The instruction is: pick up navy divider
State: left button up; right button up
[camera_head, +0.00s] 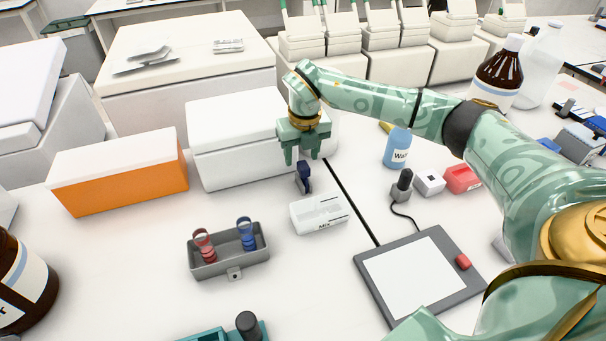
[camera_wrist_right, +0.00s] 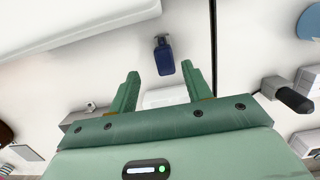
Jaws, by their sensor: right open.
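The navy divider (camera_head: 303,176) is a small dark blue piece standing on the white table, just in front of the white box. It also shows in the right wrist view (camera_wrist_right: 164,57), beyond and between the fingertips. My right gripper (camera_head: 303,156) is open and empty above the divider, apart from it. In the right wrist view the two green fingers (camera_wrist_right: 160,76) are spread. My left gripper does not show.
A white labelled block (camera_head: 320,214) lies close in front of the divider. A white box (camera_head: 235,140) stands behind it. A grey tray (camera_head: 232,264) with red and blue pieces is front left, and a grey pad (camera_head: 372,262) is front right. A blue bottle (camera_head: 397,149) stands to the right.

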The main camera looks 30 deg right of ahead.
aim_at(303, 164)
jog(key=f, duration=0.1)
jog(key=f+b, duration=0.1)
jog(key=f, duration=0.1)
jog(key=d+f, duration=0.1)
jog(key=f, duration=0.1)
jog(key=shift+w+f, duration=0.1)
jog(key=shift+w, duration=0.2)
jog(key=shift+a, duration=0.1)
jog(key=shift+c, duration=0.9)
jog(key=c, duration=0.6)
jog(key=shift+r, duration=0.25)
jog(key=shift+r, duration=0.3)
notch_tip(303, 164, up, 3)
jog(key=shift+f+p, duration=0.2)
jog(key=shift+p, duration=0.2)
jog(key=s+a+r+p, duration=0.2)
jog(key=s+a+r, duration=0.5)
jog(key=a, duration=0.5)
notch_tip(303, 164, up, 3)
jog(key=shift+s+f+p, duration=0.2)
jog(key=shift+p, duration=0.2)
